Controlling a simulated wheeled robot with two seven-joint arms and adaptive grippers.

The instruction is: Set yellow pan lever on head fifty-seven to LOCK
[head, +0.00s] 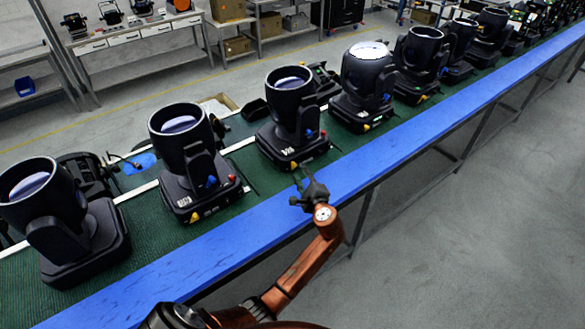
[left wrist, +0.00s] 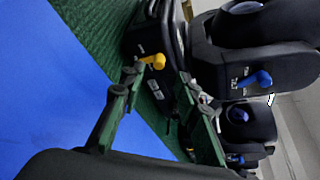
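The pan-tilt light nearest my gripper is a black moving head (head: 292,105) standing upright on the green belt. Its yellow lever (head: 293,164) sticks out low on the base, and a blue lever (head: 308,134) sits higher on the yoke. The left wrist view shows a yellow lever (left wrist: 155,61) and a blue lever (left wrist: 261,78) on a nearby head. My left gripper (head: 304,181) is in front of the base, above the blue rail; its fingers are spread and empty (left wrist: 160,86), apart from the yellow lever. The head numbers and lever markings are too small to read. My right gripper is not visible.
Another black head (head: 181,135) with its own yellow lever (head: 194,216) stands to the left, and a white-topped head (head: 366,75) to the right. Several more line the belt. The blue rail (head: 375,161) runs along the front; the grey floor (head: 490,190) beyond it is clear.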

